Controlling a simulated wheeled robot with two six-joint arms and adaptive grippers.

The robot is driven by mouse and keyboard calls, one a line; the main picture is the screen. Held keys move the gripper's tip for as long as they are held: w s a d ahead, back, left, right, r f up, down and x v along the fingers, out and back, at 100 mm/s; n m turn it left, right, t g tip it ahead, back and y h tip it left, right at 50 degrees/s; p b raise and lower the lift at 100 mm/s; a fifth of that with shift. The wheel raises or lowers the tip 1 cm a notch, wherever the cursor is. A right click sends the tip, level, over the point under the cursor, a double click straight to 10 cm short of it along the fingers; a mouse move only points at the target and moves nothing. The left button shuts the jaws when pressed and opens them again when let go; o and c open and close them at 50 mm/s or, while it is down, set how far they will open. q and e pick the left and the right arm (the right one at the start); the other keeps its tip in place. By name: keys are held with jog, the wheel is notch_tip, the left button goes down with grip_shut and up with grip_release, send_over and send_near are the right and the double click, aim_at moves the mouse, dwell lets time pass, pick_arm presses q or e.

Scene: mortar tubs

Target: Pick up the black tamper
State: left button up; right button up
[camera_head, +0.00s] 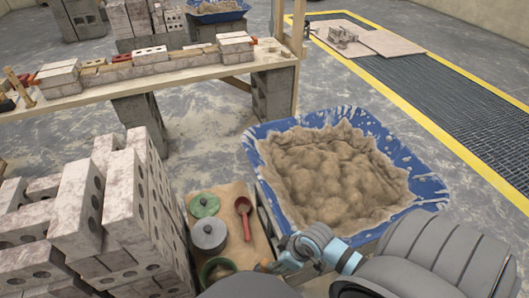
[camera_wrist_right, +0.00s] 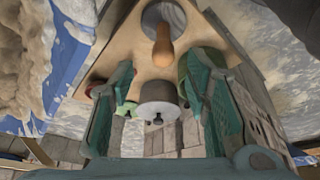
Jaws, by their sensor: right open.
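The tamper (camera_head: 209,236), a dark grey round block with a small knob on top, stands on a tan board in the head view. In the right wrist view the tamper (camera_wrist_right: 157,92) shows with its dark knob, between my right gripper's fingers as seen there. My right gripper (camera_wrist_right: 160,72) is open, with its two teal fingers spread. I see no contact with the tamper, and the distance left is hard to judge. A grey disc with a wooden handle (camera_wrist_right: 163,45) lies farther up in that view. My left gripper is not in view.
Stacked bricks (camera_head: 130,215) rise close on the left. A blue tub (camera_head: 431,193) of mortar stands on the right.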

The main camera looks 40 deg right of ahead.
aim_at(266, 262)
jog(key=shift+n+y, duration=0.3)
jog(key=shift+n, duration=0.1)
jog(key=b+x, duration=0.2)
jog(key=x, duration=0.1)
jog(key=w+b+x, duration=0.1)
jog(key=b+x, duration=0.1)
jog(key=x, duration=0.1)
jog(key=shift+w+a+f+b, duration=0.15)
jog(key=shift+w+a+b, duration=0.1)
jog(key=shift+b, duration=0.15)
jog(key=b+x, duration=0.4)
jog(key=x, duration=0.2)
jog(key=shift+a+f, duration=0.1)
jog(key=shift+f, duration=0.1)
jog(key=shift+w, duration=0.1)
jog(key=shift+r, duration=0.1)
jog(key=shift+c, duration=0.6)
grip_shut()
